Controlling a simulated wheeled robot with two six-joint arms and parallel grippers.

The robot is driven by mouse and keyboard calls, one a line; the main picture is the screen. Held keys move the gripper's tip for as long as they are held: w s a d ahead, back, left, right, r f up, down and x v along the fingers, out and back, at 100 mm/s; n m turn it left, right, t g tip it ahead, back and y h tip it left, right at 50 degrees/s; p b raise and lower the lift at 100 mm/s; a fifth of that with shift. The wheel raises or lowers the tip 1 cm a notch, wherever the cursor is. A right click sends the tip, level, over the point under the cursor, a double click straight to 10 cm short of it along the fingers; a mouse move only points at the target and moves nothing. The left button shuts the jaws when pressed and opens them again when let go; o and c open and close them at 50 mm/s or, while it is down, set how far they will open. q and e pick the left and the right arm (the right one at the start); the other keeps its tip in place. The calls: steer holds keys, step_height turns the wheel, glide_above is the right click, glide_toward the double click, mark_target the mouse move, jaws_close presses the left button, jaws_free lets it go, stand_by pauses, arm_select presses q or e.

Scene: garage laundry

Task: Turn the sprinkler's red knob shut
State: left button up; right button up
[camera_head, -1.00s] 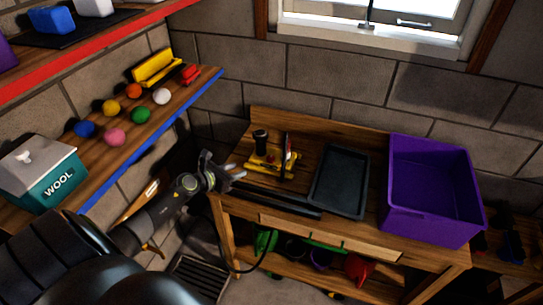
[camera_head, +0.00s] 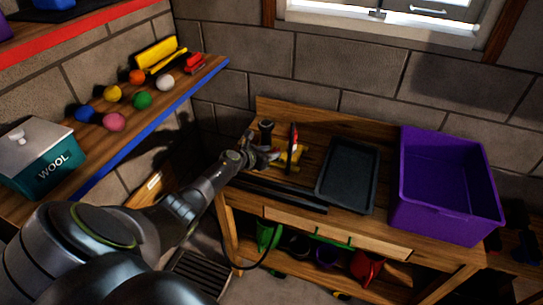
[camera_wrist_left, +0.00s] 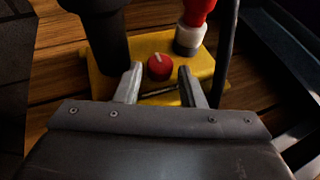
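The sprinkler's red knob (camera_wrist_left: 160,67) sits on a yellow base (camera_wrist_left: 150,46) on the wooden bench; a pale line marks its top. In the left wrist view my left gripper (camera_wrist_left: 161,77) is open, with one finger on each side of the knob and gaps between. I cannot tell how far above the base the fingertips are. A black upright part (camera_wrist_left: 106,38) stands on the left of the base and a red and white part (camera_wrist_left: 192,30) behind on the right. In the head view the left gripper (camera_head: 270,154) partly covers the yellow base (camera_head: 294,153). My right gripper is not in view.
A dark tray (camera_head: 348,178) and a purple bin (camera_head: 447,222) stand right of the sprinkler on the bench (camera_head: 330,222). A shelf at left holds several coloured balls and a teal wool box (camera_head: 48,167). A dark hose runs beside the base.

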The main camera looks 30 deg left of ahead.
arm_select(q)
steer(key=shift+w+d+f, duration=0.1)
steer(key=shift+w+f, duration=0.1)
steer(key=shift+w, duration=0.3)
steer(key=shift+c, duration=0.2)
